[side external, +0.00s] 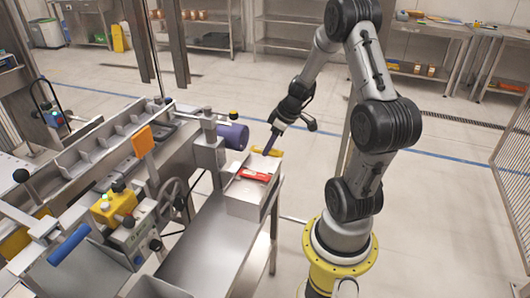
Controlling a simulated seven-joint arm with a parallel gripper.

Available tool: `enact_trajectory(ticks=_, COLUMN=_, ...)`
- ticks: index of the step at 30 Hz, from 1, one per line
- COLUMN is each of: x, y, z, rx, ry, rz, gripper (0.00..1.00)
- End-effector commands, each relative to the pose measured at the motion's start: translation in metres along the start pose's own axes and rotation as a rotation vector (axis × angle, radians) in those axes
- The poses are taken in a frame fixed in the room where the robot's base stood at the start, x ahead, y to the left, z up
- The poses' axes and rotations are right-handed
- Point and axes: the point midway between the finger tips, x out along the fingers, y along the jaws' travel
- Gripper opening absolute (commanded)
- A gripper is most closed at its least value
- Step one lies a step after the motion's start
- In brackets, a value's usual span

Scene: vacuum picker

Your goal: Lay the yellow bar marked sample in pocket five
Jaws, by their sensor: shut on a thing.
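The yellow bar (274,153) is small and lies level at the lower end of my gripper (268,149), near the far edge of a pale box (244,203). My gripper's narrow dark-blue tip points down onto the bar and is shut on it. I cannot tell whether the bar is touching the box or hanging just above it. The word on the bar and any pocket numbers are too small to read. A red bar (254,175) lies on top of the box, nearer the camera.
The box stands on a steel table (205,262), whose near part is bare. A machine with a purple cylinder (233,136), an orange plate (142,140) and a handwheel (173,194) stands close on the left. Open floor lies behind the box.

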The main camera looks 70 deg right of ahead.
Motion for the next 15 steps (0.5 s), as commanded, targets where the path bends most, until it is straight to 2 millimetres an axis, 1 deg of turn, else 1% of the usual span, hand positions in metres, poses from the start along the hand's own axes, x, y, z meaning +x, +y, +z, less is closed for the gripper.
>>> enact_trajectory(ticks=1, x=-0.015, y=-0.006, z=0.001, rx=-0.001, ry=0.004, rz=0.007, gripper=0.00)
enact_trajectory(ticks=3, x=-0.026, y=-0.017, z=0.009, rx=0.001, ry=0.002, rz=0.004, gripper=0.00)
enact_trajectory(ticks=9, x=-0.051, y=-0.043, z=0.028, rx=0.002, ry=0.002, rz=0.004, gripper=0.00)
enact_trajectory(ticks=15, x=-0.068, y=-0.061, z=0.041, rx=0.001, ry=0.001, rz=0.003, gripper=0.00)
